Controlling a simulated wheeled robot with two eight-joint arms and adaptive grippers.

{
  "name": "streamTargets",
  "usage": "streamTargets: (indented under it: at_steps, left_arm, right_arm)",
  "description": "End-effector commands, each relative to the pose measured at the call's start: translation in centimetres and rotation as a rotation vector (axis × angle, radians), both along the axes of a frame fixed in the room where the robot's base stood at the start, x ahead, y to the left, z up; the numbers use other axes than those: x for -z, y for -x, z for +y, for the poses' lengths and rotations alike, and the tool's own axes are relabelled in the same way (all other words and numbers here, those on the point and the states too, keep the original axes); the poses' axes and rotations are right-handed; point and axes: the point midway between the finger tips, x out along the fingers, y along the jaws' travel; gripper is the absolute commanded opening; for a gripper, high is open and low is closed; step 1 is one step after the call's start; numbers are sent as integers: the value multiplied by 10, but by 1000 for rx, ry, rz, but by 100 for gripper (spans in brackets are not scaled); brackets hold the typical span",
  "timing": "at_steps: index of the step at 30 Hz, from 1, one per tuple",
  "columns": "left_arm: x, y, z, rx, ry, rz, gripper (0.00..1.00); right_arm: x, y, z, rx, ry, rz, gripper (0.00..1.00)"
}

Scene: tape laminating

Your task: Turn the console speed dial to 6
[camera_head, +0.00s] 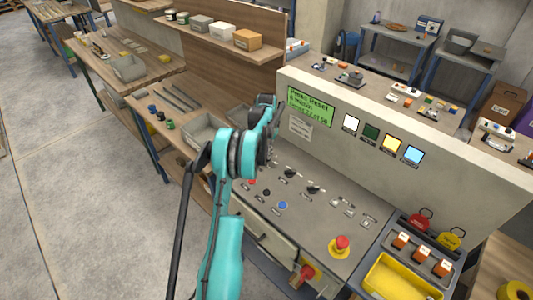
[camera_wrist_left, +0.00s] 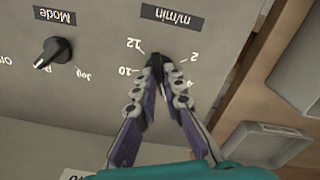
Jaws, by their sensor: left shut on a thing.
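The console (camera_head: 330,215) has a sloped grey panel with black knobs, buttons and a green screen. In the left wrist view, the speed dial (camera_wrist_left: 157,60) is a dark knob under the label "m/min" (camera_wrist_left: 171,19). Marks 12, 10 and 2 show around it; its pointer and the other marks are largely hidden by the fingers. My left gripper (camera_wrist_left: 158,68) is shut on the speed dial, with its two fingers on either side. In the head view my teal left arm covers the dial. My right gripper is not in view.
A "Mode" knob (camera_wrist_left: 56,51) sits beside the speed dial in the wrist view. The head view shows a red emergency button (camera_head: 341,243), a lit green screen (camera_head: 311,106), a yellow tray (camera_head: 400,280) and a grey bin (camera_head: 205,131) near the arm.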

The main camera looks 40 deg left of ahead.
Motion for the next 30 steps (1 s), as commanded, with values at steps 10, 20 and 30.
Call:
streamTargets:
  at_steps: [10, 20, 30]
  left_arm:
    - [-1, -1, 1, 0, -2, -3, 17]
    - [-1, 0, 0, 0, -1, -2, 30]
    - [-47, 0, 0, 0, 0, -1, 30]
  right_arm:
    - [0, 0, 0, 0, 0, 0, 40]
    - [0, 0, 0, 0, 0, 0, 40]
    - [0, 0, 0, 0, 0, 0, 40]
